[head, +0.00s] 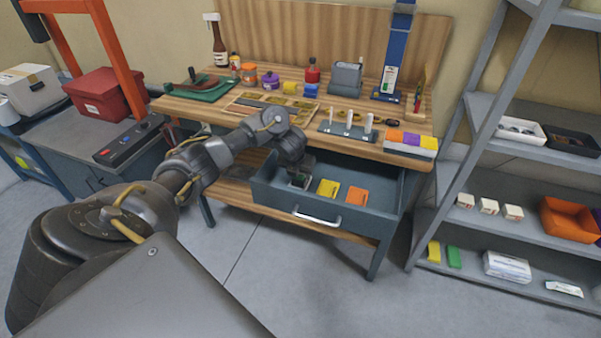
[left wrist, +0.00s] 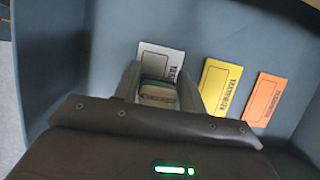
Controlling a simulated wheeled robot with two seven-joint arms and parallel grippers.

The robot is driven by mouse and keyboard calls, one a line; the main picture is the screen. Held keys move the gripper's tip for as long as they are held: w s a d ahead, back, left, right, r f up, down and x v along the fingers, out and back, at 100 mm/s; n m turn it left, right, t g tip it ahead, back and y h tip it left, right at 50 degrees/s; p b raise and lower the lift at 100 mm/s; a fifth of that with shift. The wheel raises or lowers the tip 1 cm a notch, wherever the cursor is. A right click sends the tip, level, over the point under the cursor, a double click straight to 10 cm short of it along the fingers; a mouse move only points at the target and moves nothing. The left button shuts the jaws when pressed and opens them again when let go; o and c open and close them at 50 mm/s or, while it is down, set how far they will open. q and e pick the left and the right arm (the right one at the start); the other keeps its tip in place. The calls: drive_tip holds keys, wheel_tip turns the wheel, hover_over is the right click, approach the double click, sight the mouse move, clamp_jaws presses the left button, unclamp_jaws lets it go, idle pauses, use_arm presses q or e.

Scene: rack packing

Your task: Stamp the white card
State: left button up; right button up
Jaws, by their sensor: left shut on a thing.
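The drawer (head: 378,208) of the wooden workbench is open. In it lie a white card (left wrist: 163,57), a yellow card (head: 328,188) and an orange card (head: 357,196) in a row, each with dark print. In the head view the left gripper (head: 300,170) hides part of the white card. My right gripper is not in view.
The bench top (head: 235,123) above the drawer carries bottles, jars, tools and a blue stand (head: 395,50). A grey shelf rack (head: 480,240) with boxes and an orange bin (head: 570,220) stands at the right. The drawer's walls surround my left gripper.

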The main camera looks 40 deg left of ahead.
use_arm(q)
wheel_tip(320, 180, up, 2)
drive_tip(key=shift+p, duration=1.05)
wheel_tip(320, 180, up, 5)
drive_tip(key=p, duration=0.4)
drive_tip(key=shift+f, duration=0.1)
